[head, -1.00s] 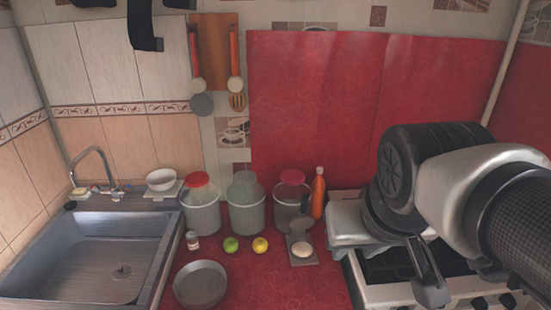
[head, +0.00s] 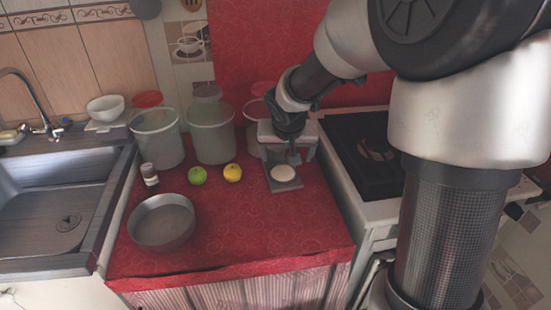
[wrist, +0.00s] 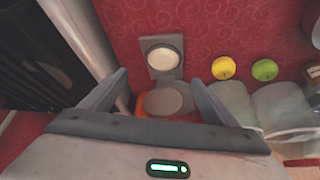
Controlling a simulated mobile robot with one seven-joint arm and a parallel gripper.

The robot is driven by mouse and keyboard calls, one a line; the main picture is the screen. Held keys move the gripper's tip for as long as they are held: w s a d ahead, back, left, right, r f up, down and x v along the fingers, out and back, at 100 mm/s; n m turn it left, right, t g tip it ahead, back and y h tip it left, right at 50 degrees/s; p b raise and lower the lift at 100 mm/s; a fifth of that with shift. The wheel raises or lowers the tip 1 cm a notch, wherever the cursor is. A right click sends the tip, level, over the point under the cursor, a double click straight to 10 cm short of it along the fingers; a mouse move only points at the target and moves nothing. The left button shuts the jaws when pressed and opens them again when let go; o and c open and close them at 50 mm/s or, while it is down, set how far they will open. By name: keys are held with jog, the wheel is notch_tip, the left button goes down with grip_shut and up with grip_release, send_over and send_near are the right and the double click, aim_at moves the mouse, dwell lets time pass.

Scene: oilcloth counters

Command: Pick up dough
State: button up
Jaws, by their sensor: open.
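The dough (head: 283,173) is a pale round disc lying on a small grey plate-like stand (head: 284,187) on the red counter, near the stove. In the wrist view the dough (wrist: 163,57) shows whole, beyond and roughly between my fingers. My gripper (head: 292,156) is above and just behind the dough, pointing down, apart from it. In the wrist view my gripper (wrist: 160,84) has its two fingers spread wide with nothing held between them.
A yellow fruit (head: 232,172) and a green fruit (head: 197,175) lie left of the dough. A round metal pan (head: 163,222), a small jar (head: 149,174) and tall containers (head: 213,139) stand farther left and behind. The stove (head: 362,150) is right.

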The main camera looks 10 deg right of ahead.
jog(key=b, duration=0.2)
send_near(283, 169)
jog(key=shift+s+d+f, duration=0.1)
jog(key=shift+d+f, duration=0.1)
jog(key=shift+f, duration=0.3)
jog(key=shift+d+f, duration=0.15)
jog(key=shift+f, duration=0.4)
jog(key=shift+w+a+r+b+x, duration=0.1)
jog(key=shift+w+b+x, duration=0.1)
jog(key=shift+x, duration=0.75)
jog(key=shift+w+a+r+b+x, duration=0.15)
jog(key=shift+b+x, duration=0.1)
jog(key=shift+x, duration=0.7)
jog(key=shift+w+a+b+x, duration=0.1)
jog(key=shift+w+b+x, duration=0.1)
jog(key=shift+x, duration=0.7)
jog(key=shift+c, duration=0.4)
jog(key=c, duration=1.3)
jog(key=shift+o, duration=0.2)
jog(key=shift+r+p, duration=0.35)
jog(key=shift+r, duration=0.25)
jog(key=s+a+b, duration=0.1)
jog(key=s, duration=0.5)
jog(key=s+a+b, duration=0.1)
jog(key=s, duration=0.4)
jog(key=s+a+b, duration=0.1)
jog(key=s, duration=0.5)
jog(key=shift+s+a+r, duration=0.2)
jog(key=shift+s, duration=0.2)
